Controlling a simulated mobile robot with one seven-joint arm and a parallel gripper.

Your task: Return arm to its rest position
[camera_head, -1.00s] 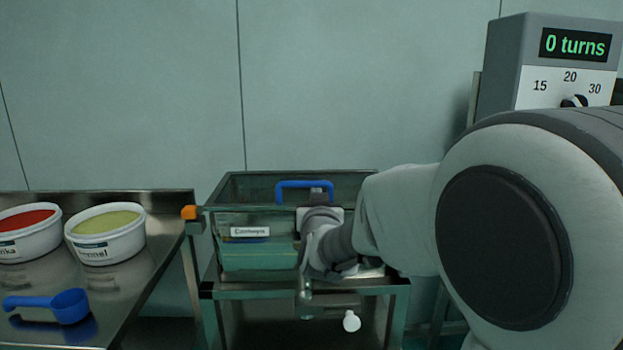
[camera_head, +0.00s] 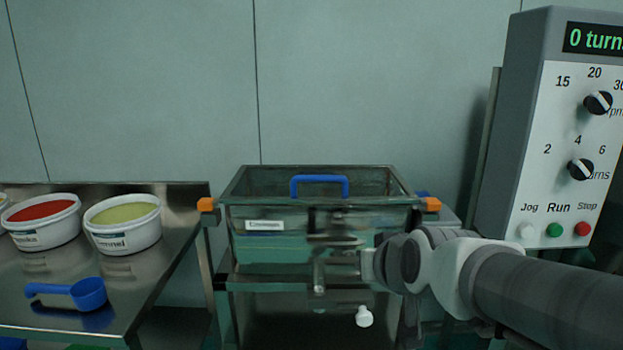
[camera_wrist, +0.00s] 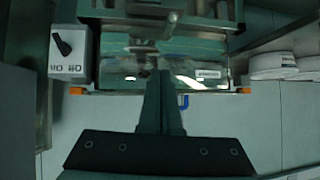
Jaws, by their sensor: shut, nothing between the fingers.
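My gripper (camera_wrist: 159,76) shows in the wrist view with its two fingers together and nothing between them. The fingers point toward the glassy sieve box with a white label, seen beyond them. In the head view my arm comes in from the right, and its wrist end is in front of the right half of the sieve box (camera_head: 265,247). The fingers are hard to make out there against the metal parts of the box front. A blue handle (camera_head: 319,178) stands upright on the box.
A control panel (camera_head: 530,175) with knobs and buttons stands at the right, close to my arm; its display reads 0 turns. A steel table (camera_head: 150,262) at the left holds tubs of red (camera_head: 42,234) and yellowish (camera_head: 122,240) powder and a blue scoop (camera_head: 85,294).

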